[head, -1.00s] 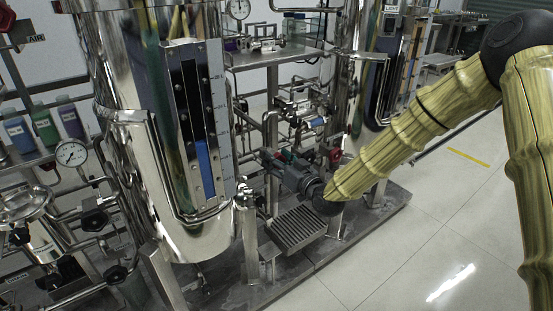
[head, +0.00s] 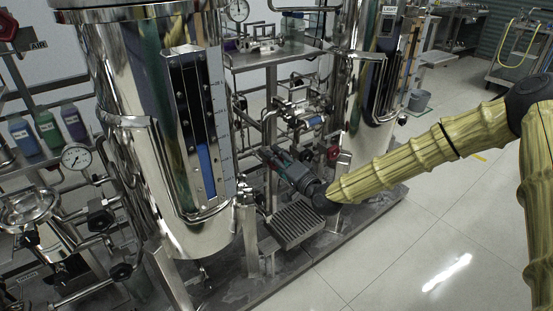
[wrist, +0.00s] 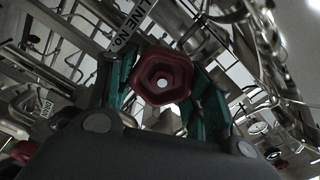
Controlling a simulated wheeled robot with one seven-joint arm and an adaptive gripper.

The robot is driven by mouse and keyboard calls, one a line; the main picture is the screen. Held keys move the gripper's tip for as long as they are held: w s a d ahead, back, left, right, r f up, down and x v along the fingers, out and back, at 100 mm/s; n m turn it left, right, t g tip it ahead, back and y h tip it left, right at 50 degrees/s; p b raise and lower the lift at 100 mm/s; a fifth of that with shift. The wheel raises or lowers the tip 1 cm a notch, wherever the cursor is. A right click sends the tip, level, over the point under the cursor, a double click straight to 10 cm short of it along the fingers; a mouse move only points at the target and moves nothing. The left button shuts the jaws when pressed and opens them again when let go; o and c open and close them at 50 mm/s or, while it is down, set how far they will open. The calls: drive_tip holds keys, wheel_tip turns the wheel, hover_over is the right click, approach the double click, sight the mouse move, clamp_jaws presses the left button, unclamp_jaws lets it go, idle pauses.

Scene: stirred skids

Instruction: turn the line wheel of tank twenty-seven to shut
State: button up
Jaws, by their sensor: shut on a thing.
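The red line wheel (wrist: 163,77), a lobed handwheel with a pale hub, is in the middle of the wrist view. The teal fingers of my gripper (wrist: 165,88) lie on either side of it and are shut on it. A plate lettered "LINE No" (wrist: 133,22) runs just behind it; its number is not readable. In the head view my gripper (head: 272,157) reaches in low between the two steel tanks, and the held wheel is mostly hidden there. The near tank (head: 145,110) has a sight gauge with blue liquid (head: 205,160). I cannot read any tank number.
Another red wheel (head: 333,153) is close to the right of my wrist. The far tank (head: 367,100) stands behind my forearm. A slotted grate (head: 297,224) lies below the gripper. Pipes and a pressure gauge (head: 75,157) crowd the left. The floor at right is clear.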

drive_tip(key=m, duration=0.5)
drive_tip(key=shift+f+b, duration=0.3)
drive_tip(key=shift+d, duration=0.1)
idle(0.3)
drive_tip(key=o, duration=1.1)
drive_tip(key=shift+c, duration=0.2)
drive_tip(key=shift+r, duration=0.1)
drive_tip(key=v, duration=1.2)
